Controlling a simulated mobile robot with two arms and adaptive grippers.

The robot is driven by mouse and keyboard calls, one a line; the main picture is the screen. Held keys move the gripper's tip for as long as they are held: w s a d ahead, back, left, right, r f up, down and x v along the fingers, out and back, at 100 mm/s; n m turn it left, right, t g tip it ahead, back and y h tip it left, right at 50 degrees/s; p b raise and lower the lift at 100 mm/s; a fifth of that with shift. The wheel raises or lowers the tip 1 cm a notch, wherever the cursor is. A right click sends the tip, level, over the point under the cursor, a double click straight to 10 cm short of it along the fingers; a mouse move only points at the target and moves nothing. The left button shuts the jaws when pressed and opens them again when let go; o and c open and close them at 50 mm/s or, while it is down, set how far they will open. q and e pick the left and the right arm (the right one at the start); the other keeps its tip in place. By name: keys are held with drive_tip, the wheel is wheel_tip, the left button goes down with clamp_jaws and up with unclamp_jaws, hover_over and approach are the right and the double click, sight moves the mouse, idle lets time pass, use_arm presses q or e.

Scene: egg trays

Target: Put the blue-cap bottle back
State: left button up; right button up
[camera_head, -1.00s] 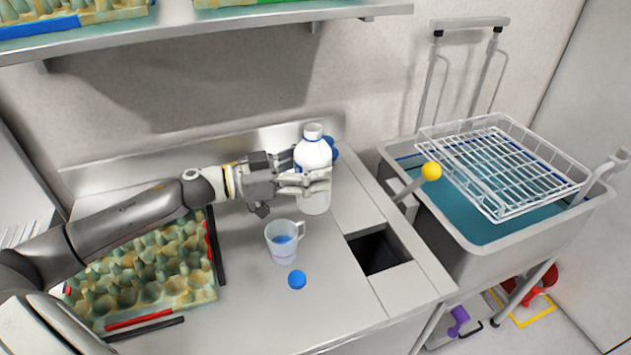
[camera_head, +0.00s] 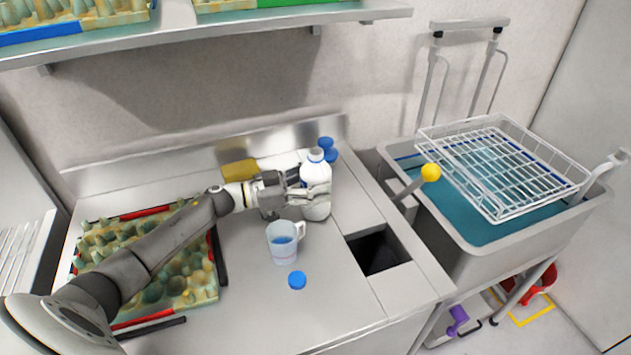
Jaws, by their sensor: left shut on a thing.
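A white bottle (camera_head: 318,172) with a blue patch on its side is upright on the right part of the counter, near the back. My left gripper (camera_head: 316,196) is shut around its body from the left and hides part of it. I cannot tell whether its base touches the counter. A loose blue cap (camera_head: 297,280) lies on the counter in front. A clear cup (camera_head: 280,252) with a handle and blue liquid stands between the cap and the bottle. My right gripper is not in view.
A blue-topped object (camera_head: 328,148) is behind the bottle, partly hidden. An egg tray (camera_head: 196,290) lies under my left arm. A yellow item (camera_head: 240,170) is at the back. A square opening (camera_head: 378,252) and a sink (camera_head: 480,252) with a wire rack (camera_head: 512,165) are on the right.

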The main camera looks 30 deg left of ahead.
use_arm(q)
drive_tip(key=shift+f, duration=0.1)
drive_tip(key=shift+f, duration=0.1)
drive_tip(key=o, duration=1.4)
drive_tip(key=shift+s, duration=0.1)
drive_tip(key=b+v, duration=0.2)
drive_tip(key=v, duration=0.8)
drive_tip(key=shift+b, duration=0.35)
drive_tip(key=shift+v, duration=1)
drive_tip(key=shift+r, duration=0.2)
